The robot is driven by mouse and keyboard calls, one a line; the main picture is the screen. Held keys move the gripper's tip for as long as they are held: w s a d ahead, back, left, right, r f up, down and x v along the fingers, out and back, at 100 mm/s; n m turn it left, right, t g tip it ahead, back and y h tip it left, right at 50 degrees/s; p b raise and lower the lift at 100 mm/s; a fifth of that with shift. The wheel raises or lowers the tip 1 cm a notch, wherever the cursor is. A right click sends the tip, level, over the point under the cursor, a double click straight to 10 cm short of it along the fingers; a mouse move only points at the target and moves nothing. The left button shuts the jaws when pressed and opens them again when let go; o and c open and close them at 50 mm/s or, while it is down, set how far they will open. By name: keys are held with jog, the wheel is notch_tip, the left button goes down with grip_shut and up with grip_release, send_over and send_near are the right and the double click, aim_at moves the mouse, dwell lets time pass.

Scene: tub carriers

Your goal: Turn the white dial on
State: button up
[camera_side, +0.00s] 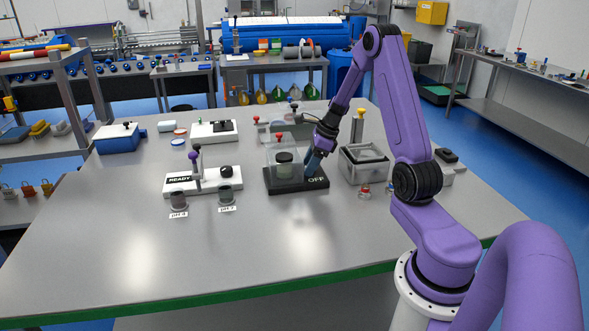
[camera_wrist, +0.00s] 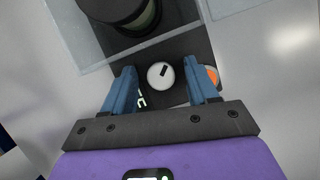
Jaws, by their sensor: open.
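The white dial (camera_wrist: 161,75) shows in the wrist view on the black base (camera_wrist: 190,48) of a device, with a dark pointer mark toward its upper right. My gripper (camera_wrist: 163,84) is open, with one blue finger on each side of the dial and a gap to both. In the side view my gripper (camera_side: 313,163) points down at the right part of the black base (camera_side: 285,188), and hides the dial there. The base carries the label OFF at its front right. A clear box (camera_side: 279,152) with a dark-lidded jar (camera_side: 284,164) stands on its left part.
A grey bin (camera_side: 362,165) stands right of the device, close to my gripper. A white READY unit (camera_side: 183,189) with a purple-knobbed post is to the left, with two dark cups before it. The front of the table (camera_side: 250,250) is clear.

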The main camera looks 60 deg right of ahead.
jog(key=shift+r+m, duration=0.3)
jog(key=shift+m, duration=0.2)
jog(key=v, duration=1.6)
jog(key=s+a+n+g, duration=0.1)
jog(key=s+a+n, duration=0.1)
jog(key=a+n, duration=0.9)
jog(key=s+a+f+n+g, duration=0.1)
jog(key=s+a+n+g, duration=0.1)
jog(key=a+n, duration=0.9)
jog(key=shift+s+a+f+n, duration=0.35)
jog(key=shift+s+a, duration=0.25)
jog(key=shift+a, duration=2.6)
jog(key=shift+w, duration=0.1)
